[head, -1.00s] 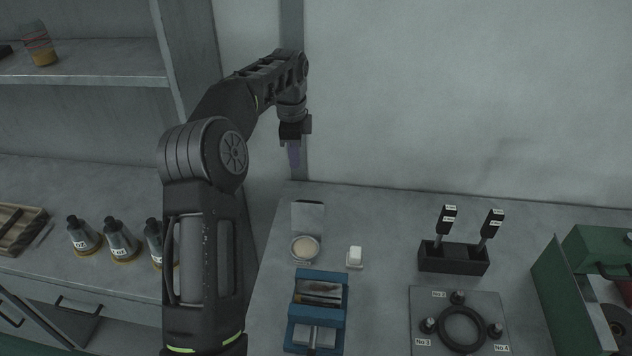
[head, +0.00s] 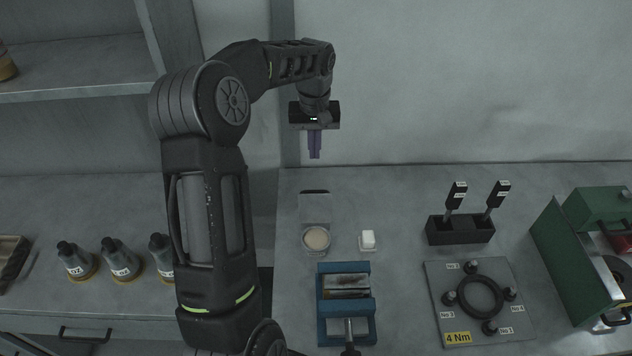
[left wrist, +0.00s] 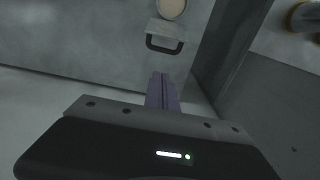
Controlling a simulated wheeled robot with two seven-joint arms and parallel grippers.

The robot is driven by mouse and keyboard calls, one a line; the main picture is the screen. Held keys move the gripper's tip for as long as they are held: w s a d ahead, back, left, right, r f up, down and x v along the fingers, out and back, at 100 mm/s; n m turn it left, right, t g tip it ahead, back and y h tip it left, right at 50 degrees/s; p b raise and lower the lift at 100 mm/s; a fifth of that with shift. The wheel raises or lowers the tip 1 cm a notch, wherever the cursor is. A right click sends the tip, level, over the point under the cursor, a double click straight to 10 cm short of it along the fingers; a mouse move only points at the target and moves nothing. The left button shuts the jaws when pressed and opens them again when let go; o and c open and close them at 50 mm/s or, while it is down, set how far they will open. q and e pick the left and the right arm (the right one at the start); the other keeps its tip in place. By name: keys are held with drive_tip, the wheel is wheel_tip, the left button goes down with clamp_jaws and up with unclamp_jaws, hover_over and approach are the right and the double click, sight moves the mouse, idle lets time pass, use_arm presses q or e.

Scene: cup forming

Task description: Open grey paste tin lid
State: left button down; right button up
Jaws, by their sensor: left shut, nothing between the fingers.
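The paste tin (head: 315,239) is a small round tin on the bench, with pale cream paste showing at its top. Its grey square lid (head: 315,208) lies folded back behind it, with a dark handle at the far edge. In the left wrist view the paste (left wrist: 172,8) is cut by the top edge, and the lid (left wrist: 164,29) with its dark handle is below it. My left gripper (head: 314,157) has purple fingers pointing down, shut and empty, above and behind the lid, apart from it. The fingers also show in the left wrist view (left wrist: 162,78). My right gripper is not in view.
A white block (head: 367,239) stands right of the tin. A blue vise (head: 346,303) is in front. A black tool holder (head: 460,230), a grey plate with a ring (head: 437,322) and a green machine (head: 572,262) stand to the right. Bottles (head: 119,262) stand left.

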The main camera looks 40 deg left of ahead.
sight(315, 203)
use_arm(q)
drive_tip(key=shift+f, duration=0.1)
wheel_tip(315, 203, down, 10)
drive_tip(key=b, duration=0.7)
drive_tip(key=s+d, duration=0.1)
drive_tip(key=s+d+r, duration=0.1)
drive_tip(key=shift+s+d+r, duration=0.1)
drive_tip(key=shift+s+r, duration=0.05)
drive_tip(key=shift+s, duration=0.25)
